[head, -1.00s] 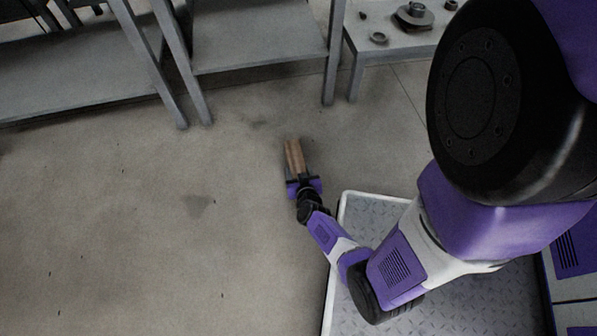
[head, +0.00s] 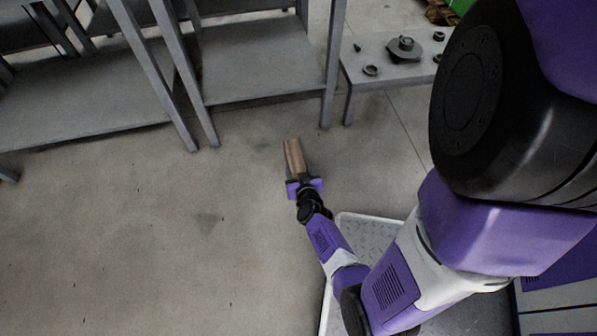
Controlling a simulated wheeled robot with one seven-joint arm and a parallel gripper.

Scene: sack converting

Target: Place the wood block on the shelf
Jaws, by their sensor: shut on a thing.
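The wood block (head: 294,154) is a brown, elongated piece in the head view, a little right of the middle of the floor area. My gripper (head: 302,176) is shut on its near end, and the block points away from me toward the shelving. The block appears held above the bare floor, apart from any shelf. Grey metal shelving stands at the back, with a left shelf (head: 85,105) and a middle shelf (head: 255,65). Both boards look empty. The upper parts of the shelving are cut off by the frame's top edge.
A low grey bench (head: 390,75) at the back right carries several dark round metal parts (head: 404,48). Upright shelf legs (head: 335,65) stand between the shelves and the bench. The concrete floor (head: 120,240) is clear at left and centre. Something green (head: 460,6) shows at the top right.

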